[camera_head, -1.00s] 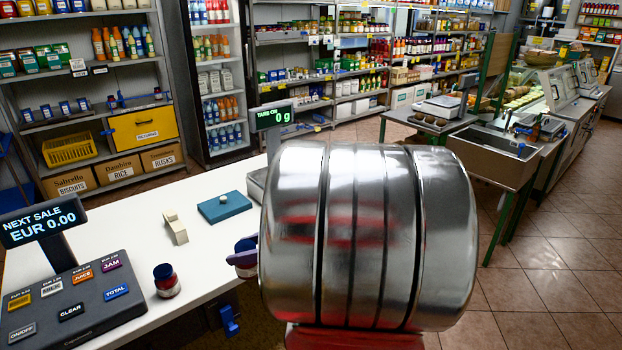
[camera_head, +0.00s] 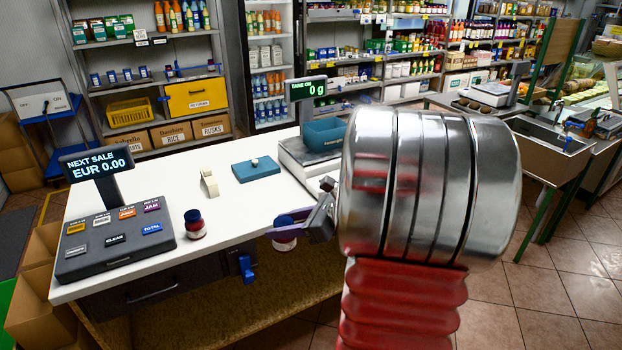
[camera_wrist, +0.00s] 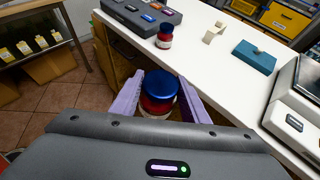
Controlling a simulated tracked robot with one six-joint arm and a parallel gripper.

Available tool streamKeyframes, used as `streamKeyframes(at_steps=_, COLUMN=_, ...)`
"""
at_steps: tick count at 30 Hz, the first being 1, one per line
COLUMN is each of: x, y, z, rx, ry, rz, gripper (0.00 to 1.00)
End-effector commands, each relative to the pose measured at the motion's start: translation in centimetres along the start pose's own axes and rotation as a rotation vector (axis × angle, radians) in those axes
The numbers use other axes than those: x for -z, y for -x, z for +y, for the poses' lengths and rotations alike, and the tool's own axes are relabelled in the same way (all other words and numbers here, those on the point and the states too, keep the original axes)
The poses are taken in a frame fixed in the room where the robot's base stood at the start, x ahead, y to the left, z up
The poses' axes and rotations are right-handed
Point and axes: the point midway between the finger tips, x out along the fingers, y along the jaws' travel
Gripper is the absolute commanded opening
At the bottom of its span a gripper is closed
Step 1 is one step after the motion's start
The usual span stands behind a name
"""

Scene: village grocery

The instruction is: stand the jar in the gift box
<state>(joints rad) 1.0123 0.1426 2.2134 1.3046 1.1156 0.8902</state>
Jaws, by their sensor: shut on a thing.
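My gripper (camera_head: 284,228) is shut on a jar (camera_head: 285,243) with a blue lid and red contents. It holds the jar upright, just off the counter's front edge; the jar also shows between the purple fingers in the wrist view (camera_wrist: 159,97). An open teal box (camera_head: 325,136), which looks like the gift box, stands on the scale (camera_head: 296,154) behind my arm. Its inside is mostly hidden. A flat teal lid with a pale knob (camera_head: 257,171) lies on the counter left of the scale.
A second, similar jar (camera_head: 195,226) stands on the white counter (camera_head: 230,213), right of the till keypad (camera_head: 113,240). A small cream block (camera_head: 209,182) stands behind it. The scale display (camera_head: 307,90) reads 0 g. Counter space between jar and lid is clear.

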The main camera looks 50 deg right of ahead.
Motion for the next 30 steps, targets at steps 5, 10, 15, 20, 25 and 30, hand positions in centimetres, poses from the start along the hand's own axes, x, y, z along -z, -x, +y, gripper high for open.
streamKeyframes(at_steps=5, x=0.2, y=-2.5, z=0.5, rx=-0.045, ry=0.022, rz=-0.002, gripper=0.04)
streamKeyframes(at_steps=10, x=0.6, y=-5.6, z=1.4, rx=-0.097, ry=0.049, rz=-0.004, gripper=0.04)
streamKeyframes(at_steps=15, x=1.4, y=-10.5, z=3.7, rx=-0.178, ry=0.091, rz=-0.006, gripper=0.04)
streamKeyframes(at_steps=20, x=2.6, y=-15.6, z=7.2, rx=-0.266, ry=0.137, rz=-0.007, gripper=0.04)
streamKeyframes(at_steps=25, x=4.2, y=-20.5, z=11.8, rx=-0.355, ry=0.186, rz=-0.005, gripper=0.04)
streamKeyframes(at_steps=30, x=5.8, y=-24.1, z=16.5, rx=-0.436, ry=0.232, rz=-0.002, gripper=0.04)
